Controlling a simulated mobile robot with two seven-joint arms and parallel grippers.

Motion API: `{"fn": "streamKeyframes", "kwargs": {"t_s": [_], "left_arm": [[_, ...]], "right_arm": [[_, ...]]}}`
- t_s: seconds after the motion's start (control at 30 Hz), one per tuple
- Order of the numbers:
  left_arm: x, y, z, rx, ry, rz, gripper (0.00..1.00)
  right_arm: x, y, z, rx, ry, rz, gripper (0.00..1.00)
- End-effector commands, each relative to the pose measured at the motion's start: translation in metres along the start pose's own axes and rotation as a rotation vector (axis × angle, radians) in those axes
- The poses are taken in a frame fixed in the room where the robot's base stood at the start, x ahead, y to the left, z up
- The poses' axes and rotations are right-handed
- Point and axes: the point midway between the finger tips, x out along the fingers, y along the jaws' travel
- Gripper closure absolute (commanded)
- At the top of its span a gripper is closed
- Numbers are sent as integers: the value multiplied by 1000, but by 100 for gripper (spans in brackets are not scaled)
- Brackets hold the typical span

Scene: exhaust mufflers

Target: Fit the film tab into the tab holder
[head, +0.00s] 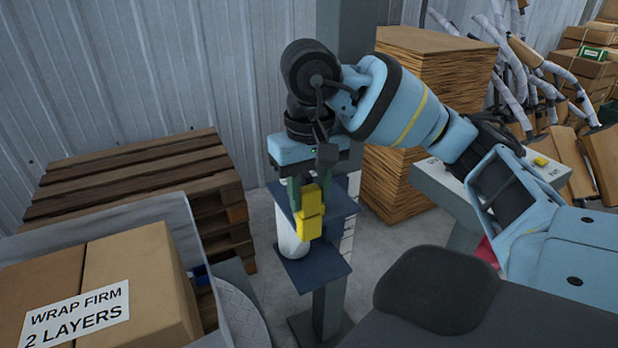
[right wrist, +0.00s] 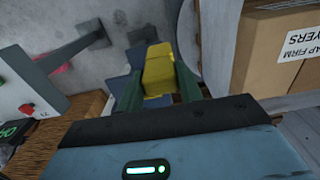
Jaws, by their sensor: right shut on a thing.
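My right gripper (head: 310,192) points down, its green fingers shut on a yellow two-part block, which I take to be the film tab (head: 309,226). The block hangs in front of a dark blue stand (head: 318,272) with an upper and a lower plate. A white roll (head: 289,240) stands upright between the plates, partly hidden by the gripper and block. In the right wrist view the yellow block (right wrist: 158,70) sits between the green fingers. I cannot make out the tab holder separately, or whether the block touches the stand. My left gripper is not in view.
A wrapped carton (head: 140,270) marked "WRAP FIRM 2 LAYERS" stands at the lower left. Stacked wooden pallets (head: 135,180) lie behind it. A tall brown cardboard stack (head: 430,70) and a grey control panel (head: 445,190) are right of the stand.

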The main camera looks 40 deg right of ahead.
Motion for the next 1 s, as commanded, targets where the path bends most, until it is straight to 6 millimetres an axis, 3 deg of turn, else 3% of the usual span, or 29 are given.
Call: {"fn": "streamKeyframes", "kwargs": {"t_s": [0.2,0.43,0.9,1.0], "left_arm": [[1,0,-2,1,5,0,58],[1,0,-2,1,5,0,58],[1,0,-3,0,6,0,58],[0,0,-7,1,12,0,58]], "right_arm": [[5,23,-46,6,-2,-1,87],[9,42,-84,3,-1,-1,87],[10,51,-103,1,1,0,87],[23,52,-103,0,-1,3,87]]}}
